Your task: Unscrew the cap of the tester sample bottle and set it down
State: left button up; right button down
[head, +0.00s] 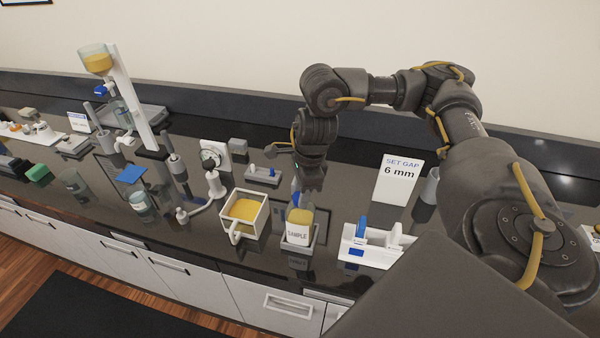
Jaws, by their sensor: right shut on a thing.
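The sample bottle (298,232), labelled SAMPLE and holding yellow oil, stands upright in a small holder on the dark counter, near its front edge. My right gripper (303,200) points down at the bottle's top from above and behind. It is shut on the bottle's cap, which the fingers mostly hide. I cannot tell whether the cap still touches the bottle's neck. My left gripper is not in view.
Left of the bottle is an open white box of yellow oil (260,225) with a handle. To the right are a white fixture with blue parts (378,257) and a "SET GAP 6 mm" sign (397,190). A dial gauge (210,160) and glassware stand further left.

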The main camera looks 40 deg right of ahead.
aim_at(298, 197)
jog(key=n, duration=0.5)
jog(key=shift+g+p, duration=0.3)
jog(key=shift+g, duration=0.1)
jog(key=shift+w+r, duration=0.1)
jog(key=shift+r, duration=0.1)
jog(key=shift+r+p, duration=1.6)
jog(key=shift+p, duration=0.2)
notch_tip(298, 197, up, 2)
jog(key=shift+r+p, duration=0.1)
jog(key=shift+p, duration=0.6)
jog(key=shift+r, duration=0.9)
